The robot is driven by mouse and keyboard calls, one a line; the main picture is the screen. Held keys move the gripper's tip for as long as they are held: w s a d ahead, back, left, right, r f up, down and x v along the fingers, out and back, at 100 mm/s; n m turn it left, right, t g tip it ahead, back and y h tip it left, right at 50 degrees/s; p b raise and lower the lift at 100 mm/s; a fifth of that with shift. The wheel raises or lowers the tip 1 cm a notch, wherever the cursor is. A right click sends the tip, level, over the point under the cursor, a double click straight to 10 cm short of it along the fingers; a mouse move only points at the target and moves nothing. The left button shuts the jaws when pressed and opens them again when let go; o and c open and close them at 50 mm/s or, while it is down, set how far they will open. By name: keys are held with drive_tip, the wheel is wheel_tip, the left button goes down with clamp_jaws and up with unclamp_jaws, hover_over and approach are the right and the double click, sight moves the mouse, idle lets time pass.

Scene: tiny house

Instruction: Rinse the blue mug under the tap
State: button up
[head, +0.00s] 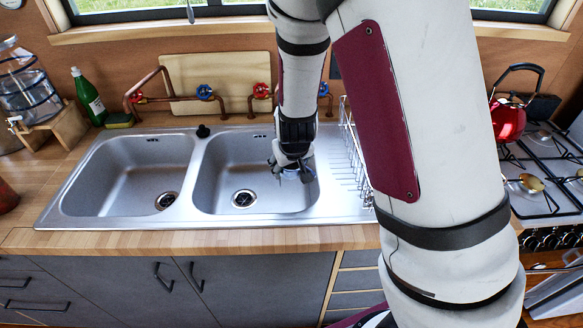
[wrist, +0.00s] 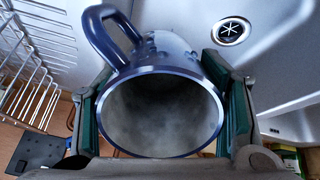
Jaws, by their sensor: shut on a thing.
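The blue mug (wrist: 172,62) fills the middle of the wrist view, its round mouth towards the camera and its handle (wrist: 108,32) at upper left. The inside looks grey and empty. My gripper (head: 293,171) is shut on the mug, with green-padded fingers on both sides of its body. In the head view it points down into the right sink basin (head: 222,180), and the mug is mostly hidden by it. Copper tap pipes (head: 163,78) run behind the sink, with blue (head: 204,92) and red (head: 261,90) knobs. My arm hides part of them. No running water shows.
The left basin (head: 125,170) is empty. A wire dish rack (head: 352,160) stands right of the right basin, close to my arm. A green bottle (head: 90,98) and sponge (head: 120,121) are at back left. A red kettle (head: 508,120) sits on the stove at right.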

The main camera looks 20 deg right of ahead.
sight(290, 167)
drive_tip(key=w+d+f+b, duration=0.2)
drive_tip(key=w+b, duration=0.3)
drive_tip(key=w, duration=0.5)
drive_tip(key=shift+w, duration=0.2)
idle(0.4)
idle(0.4)
drive_tip(key=shift+s+a+p, duration=0.25)
drive_tip(key=shift+s+p, duration=0.3)
drive_tip(key=shift+s, duration=0.75)
drive_tip(key=shift+s+a+p, duration=0.3)
drive_tip(key=shift+s+p, duration=0.3)
drive_tip(key=shift+s, duration=0.7)
drive_tip(key=shift+s+a+p, duration=0.25)
drive_tip(key=shift+s+p, duration=0.3)
drive_tip(key=shift+s, duration=0.75)
drive_tip(key=s+r+p, duration=0.2)
drive_tip(key=s+p, duration=0.1)
drive_tip(key=s+a+r+p, duration=0.1)
drive_tip(key=s+r+p, duration=0.1)
drive_tip(key=shift+w, duration=0.1)
